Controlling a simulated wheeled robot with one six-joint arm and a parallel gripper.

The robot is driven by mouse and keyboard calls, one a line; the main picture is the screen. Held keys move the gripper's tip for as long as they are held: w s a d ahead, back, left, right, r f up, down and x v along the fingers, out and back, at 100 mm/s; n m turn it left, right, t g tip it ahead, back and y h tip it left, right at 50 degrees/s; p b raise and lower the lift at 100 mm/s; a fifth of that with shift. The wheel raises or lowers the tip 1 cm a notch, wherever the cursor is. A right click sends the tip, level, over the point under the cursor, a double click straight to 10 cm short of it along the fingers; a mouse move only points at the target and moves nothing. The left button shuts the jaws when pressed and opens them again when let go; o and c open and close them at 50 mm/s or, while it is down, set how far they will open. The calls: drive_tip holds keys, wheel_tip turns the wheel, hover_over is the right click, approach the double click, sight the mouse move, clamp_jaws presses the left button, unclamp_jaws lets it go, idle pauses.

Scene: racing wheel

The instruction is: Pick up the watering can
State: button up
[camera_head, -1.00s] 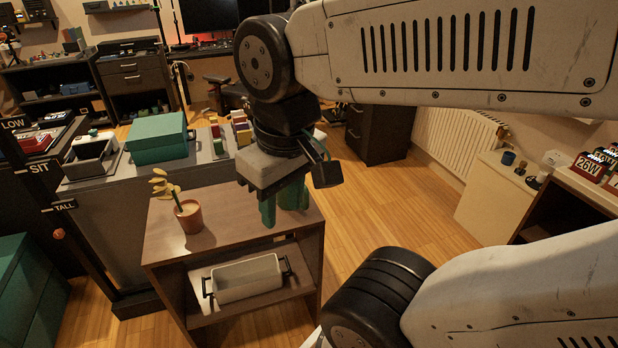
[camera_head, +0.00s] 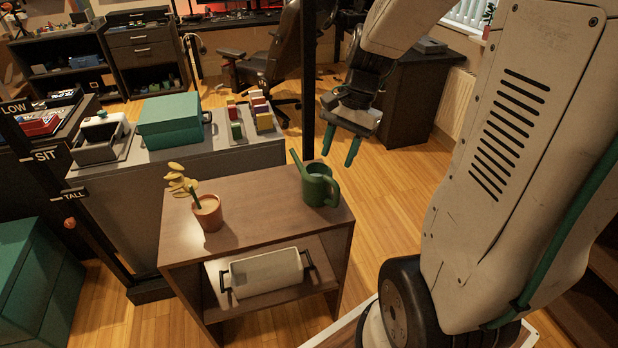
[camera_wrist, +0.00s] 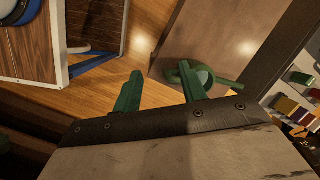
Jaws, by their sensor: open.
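A green watering can (camera_head: 318,188) stands upright on the top of a brown wooden shelf unit (camera_head: 255,200), near its right end. Its spout points up to the left and its handle faces right. My gripper (camera_head: 342,152) is open and empty, with green fingers, up and to the right of the can and apart from it.
A potted plant (camera_head: 208,214) stands on the same top, left of the can. A white bin (camera_head: 265,273) lies on the lower shelf. A dark vertical post (camera_head: 308,90) rises behind the can. A grey counter with a teal box (camera_head: 170,120) stands behind left.

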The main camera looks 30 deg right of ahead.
sight(337, 197)
drive_tip(key=w+d+f+m+y, duration=0.1)
drive_tip(key=w+d+f+m, duration=0.2)
drive_tip(key=d+f+m, duration=0.45)
drive_tip(key=shift+n, duration=0.55)
drive_tip(key=x, duration=0.8)
drive_tip(key=d+x, duration=0.1)
drive_tip(key=x, duration=0.4)
drive_tip(key=shift+w+f, duration=0.25)
drive_tip(key=shift+w, duration=0.1)
clamp_jaws()
